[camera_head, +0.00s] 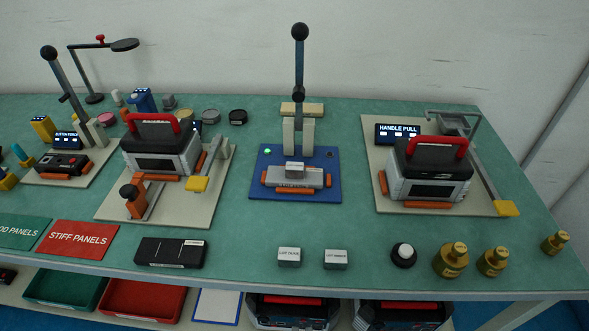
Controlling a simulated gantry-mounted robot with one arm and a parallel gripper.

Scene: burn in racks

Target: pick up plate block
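No object in view is clearly marked as the plate block, as most labels are too small to read. Two small grey labelled blocks, one on the left (289,258) and one on the right (336,260), sit apart near the table's front edge. Another small grey block (295,170) rests on a flat grey labelled piece (287,179) on the blue base (268,154) of the lever press. A black labelled block (165,254) lies at the front left. My gripper is not in view.
The lever (299,75) stands tall behind the blue base. Fixtures holding red-handled devices stand at left (160,152) and right (425,180). Green table (350,225) is clear between blue base and front blocks.

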